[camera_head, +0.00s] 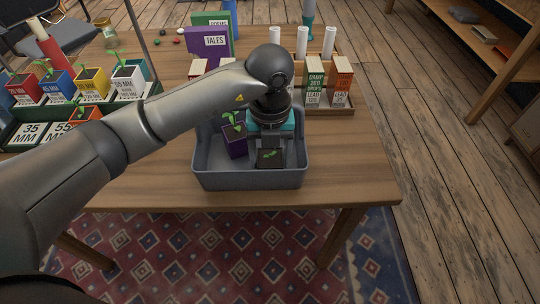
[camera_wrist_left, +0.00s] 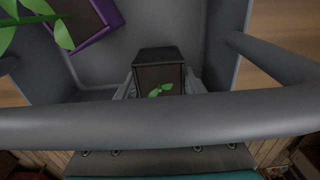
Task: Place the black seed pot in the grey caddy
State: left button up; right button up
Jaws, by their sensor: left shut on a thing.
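The grey caddy (camera_head: 250,180) stands near the front edge of the wooden table. The black seed pot (camera_head: 270,159), with a small green seedling, is inside it on the right side. My left gripper (camera_head: 270,150) reaches down into the caddy and is shut on the pot. In the left wrist view the black pot (camera_wrist_left: 159,75) is upright between the fingers, with the caddy handle (camera_wrist_left: 150,120) crossing in front. Whether the pot touches the caddy floor is hard to tell. My right gripper is not in view.
A purple seed pot (camera_head: 235,139) with a seedling stands in the caddy, left of the black one. A rack with several coloured pots (camera_head: 90,84) is at the left. Books (camera_head: 208,46) and a tray with boxes and white rolls (camera_head: 335,106) stand behind.

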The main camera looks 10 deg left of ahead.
aim_at(270, 157)
pick_arm(q)
jog(key=shift+f, duration=0.15)
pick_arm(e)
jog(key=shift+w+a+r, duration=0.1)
pick_arm(q)
jog(key=o, duration=1.5)
jog(key=shift+o, duration=0.2)
jog(key=shift+r, duration=0.6)
notch_tip(270, 157, up, 11)
jog(key=p, duration=0.4)
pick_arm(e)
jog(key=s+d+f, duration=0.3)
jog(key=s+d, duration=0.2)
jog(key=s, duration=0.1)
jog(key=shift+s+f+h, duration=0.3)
pick_arm(q)
jog(key=shift+r, duration=0.1)
